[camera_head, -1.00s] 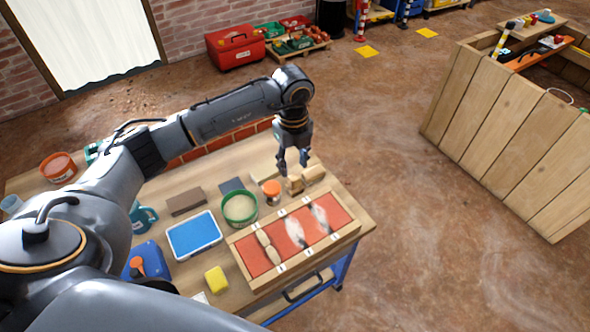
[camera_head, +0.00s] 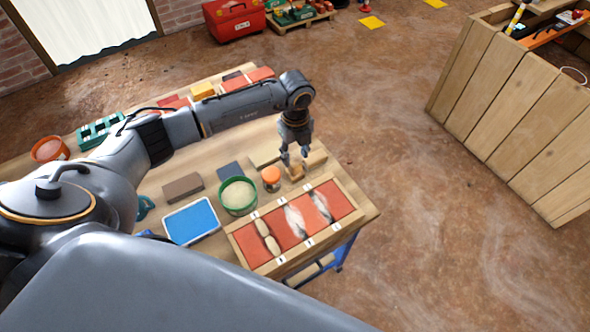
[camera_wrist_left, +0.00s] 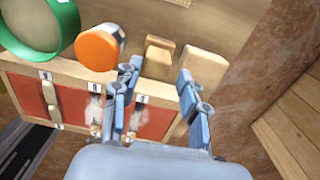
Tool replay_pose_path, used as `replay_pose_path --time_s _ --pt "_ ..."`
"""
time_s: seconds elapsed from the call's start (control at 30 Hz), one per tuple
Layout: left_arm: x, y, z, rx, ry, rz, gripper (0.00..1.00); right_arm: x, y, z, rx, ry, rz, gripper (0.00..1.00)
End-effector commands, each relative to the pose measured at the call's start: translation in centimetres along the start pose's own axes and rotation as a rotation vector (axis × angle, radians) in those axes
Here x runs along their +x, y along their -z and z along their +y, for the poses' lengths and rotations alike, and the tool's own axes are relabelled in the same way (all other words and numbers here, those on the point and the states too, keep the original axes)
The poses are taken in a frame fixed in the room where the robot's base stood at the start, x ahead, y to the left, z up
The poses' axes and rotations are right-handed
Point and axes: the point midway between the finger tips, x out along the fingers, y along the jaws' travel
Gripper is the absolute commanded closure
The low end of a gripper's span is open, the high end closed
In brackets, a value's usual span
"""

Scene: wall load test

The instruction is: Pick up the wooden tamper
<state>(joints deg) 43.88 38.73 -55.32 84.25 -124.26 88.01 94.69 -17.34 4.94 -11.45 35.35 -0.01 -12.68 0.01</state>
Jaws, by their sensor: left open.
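Two small pale wooden pieces are at the back right of the workbench (camera_head: 152,188). The nearer piece (camera_head: 296,173), with a stepped top, looks like the wooden tamper; it also shows in the left wrist view (camera_wrist_left: 158,54). The other is a plain wooden block (camera_head: 316,160), on the right in the left wrist view (camera_wrist_left: 207,66). My left gripper (camera_head: 295,157) points down, open and empty, just above and behind the tamper. In the left wrist view the tamper shows between the fingers (camera_wrist_left: 155,77); contact cannot be told. My right gripper is not in view.
An orange-lidded jar (camera_head: 271,180) stands close left of the tamper, beside a green round sieve (camera_head: 238,196). A wooden case with red panels (camera_head: 254,249) lies in front. A blue-topped tray (camera_head: 191,222) is farther left.

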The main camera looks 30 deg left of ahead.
Motion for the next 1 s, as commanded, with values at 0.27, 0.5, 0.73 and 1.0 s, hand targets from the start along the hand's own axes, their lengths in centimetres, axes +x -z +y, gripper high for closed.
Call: replay_pose_path --time_s 0.27,0.5,0.73,1.0 --pt "4.0 0.8 0.4 -0.001 -0.004 0.003 0.57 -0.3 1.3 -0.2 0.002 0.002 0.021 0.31" --pt "4.7 0.7 0.3 0.0 -0.002 0.0 0.57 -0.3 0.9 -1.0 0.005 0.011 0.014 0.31" --pt "4.6 0.7 0.3 0.0 -0.002 0.001 0.87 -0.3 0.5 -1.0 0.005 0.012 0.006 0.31" --pt "4.6 0.7 0.3 0.0 -0.001 0.001 0.99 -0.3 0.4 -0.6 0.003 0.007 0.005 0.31"
